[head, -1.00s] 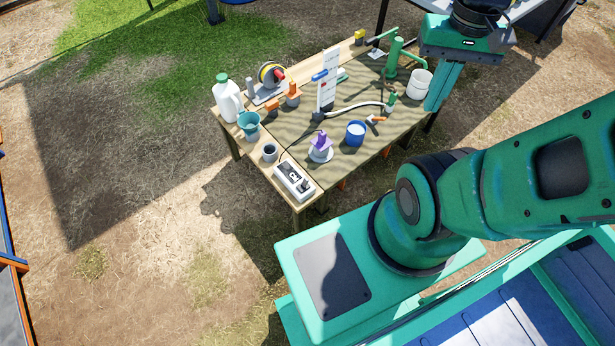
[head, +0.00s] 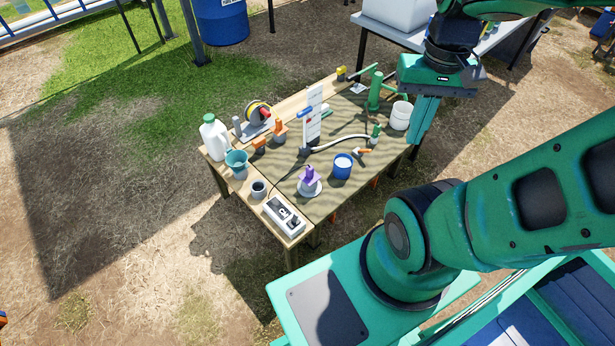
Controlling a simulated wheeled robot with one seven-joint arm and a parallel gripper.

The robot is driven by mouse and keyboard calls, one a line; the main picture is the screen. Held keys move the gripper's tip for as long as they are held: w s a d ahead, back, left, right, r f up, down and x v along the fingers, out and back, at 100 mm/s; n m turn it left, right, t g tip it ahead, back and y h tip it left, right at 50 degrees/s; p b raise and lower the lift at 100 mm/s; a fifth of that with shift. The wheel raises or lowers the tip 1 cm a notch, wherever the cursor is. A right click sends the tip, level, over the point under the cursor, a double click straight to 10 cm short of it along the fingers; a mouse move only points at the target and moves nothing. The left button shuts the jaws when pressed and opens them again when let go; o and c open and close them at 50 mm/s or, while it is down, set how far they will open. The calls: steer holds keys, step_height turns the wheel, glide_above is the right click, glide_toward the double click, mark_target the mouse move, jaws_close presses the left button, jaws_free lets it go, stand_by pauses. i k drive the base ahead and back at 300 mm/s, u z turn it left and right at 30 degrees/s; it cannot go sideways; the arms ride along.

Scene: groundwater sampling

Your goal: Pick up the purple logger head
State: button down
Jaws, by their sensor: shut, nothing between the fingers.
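The purple logger head (head: 309,175) sits upright on a white round base (head: 309,188) near the front left part of the wooden table (head: 325,205). My gripper (head: 421,122) hangs at the right side of the table, fingers pointing down, close to the white tub in the picture. It is shut and empty, well to the right of the logger head and apart from it.
A blue cup (head: 342,166) stands just right of the logger head. A grey meter box (head: 284,217), a dark cup (head: 259,189), a teal funnel (head: 237,163) and a white jug (head: 214,137) line the left edge. A green pump (head: 375,92) and white tub (head: 401,115) stand at the right.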

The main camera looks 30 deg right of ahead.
mark_target(309, 177)
steer(key=z, duration=1.15)
steer(key=k, duration=1.2)
steer(key=u, duration=1)
steer(key=i, duration=1.05)
